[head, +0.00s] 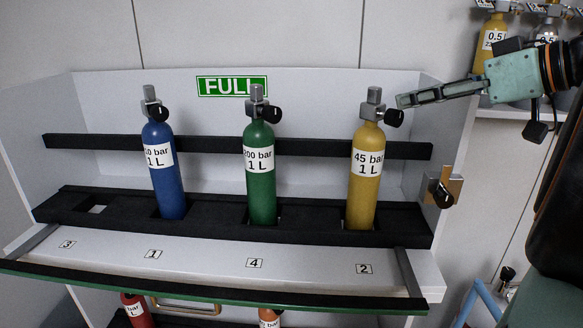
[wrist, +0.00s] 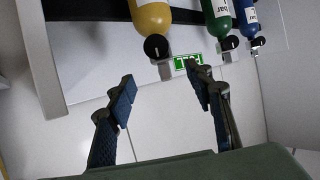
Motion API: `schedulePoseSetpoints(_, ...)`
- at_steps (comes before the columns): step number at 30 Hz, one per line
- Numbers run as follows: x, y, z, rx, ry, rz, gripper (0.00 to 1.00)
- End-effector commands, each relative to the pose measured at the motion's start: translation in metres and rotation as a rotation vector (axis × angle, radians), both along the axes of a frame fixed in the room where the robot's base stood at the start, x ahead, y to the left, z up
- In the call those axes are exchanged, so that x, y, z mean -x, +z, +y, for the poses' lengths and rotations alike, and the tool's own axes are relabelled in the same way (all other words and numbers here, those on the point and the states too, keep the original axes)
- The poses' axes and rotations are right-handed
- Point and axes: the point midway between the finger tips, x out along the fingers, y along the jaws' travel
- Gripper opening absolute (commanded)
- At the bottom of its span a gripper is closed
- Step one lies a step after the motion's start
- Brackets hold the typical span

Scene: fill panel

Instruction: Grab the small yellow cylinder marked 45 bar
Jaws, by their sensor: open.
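The yellow cylinder marked 45 bar, 1 L (head: 363,192) stands upright in the right slot of the black rack, above label 2. Its grey valve with a black knob is on top. My gripper (head: 404,101) reaches in from the right, its fingertips beside the valve knob; I cannot tell whether they touch it. In the wrist view, my gripper (wrist: 162,78) is open and empty. The yellow cylinder (wrist: 151,16) hangs upside down in that picture, its knob just beyond the gap between the fingers.
A green cylinder (head: 261,190) and a blue cylinder (head: 166,188) stand left of the yellow one. The slot (head: 97,209) above label 3 is empty. A brass fitting (head: 442,188) sits on the panel's right side wall. More cylinders (head: 494,38) stand on a shelf at upper right.

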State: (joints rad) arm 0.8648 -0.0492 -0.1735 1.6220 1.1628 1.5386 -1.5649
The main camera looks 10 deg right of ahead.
Motion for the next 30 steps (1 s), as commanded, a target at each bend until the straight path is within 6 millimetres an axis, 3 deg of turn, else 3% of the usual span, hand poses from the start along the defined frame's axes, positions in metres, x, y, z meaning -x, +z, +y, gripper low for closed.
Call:
schedulePoseSetpoints(24,-0.076,-0.037,0.046,-0.009,0.006,-0.003,0.48)
schedulePoseSetpoints(30,-0.085,-0.042,0.05,-0.007,0.005,-0.004,0.48)
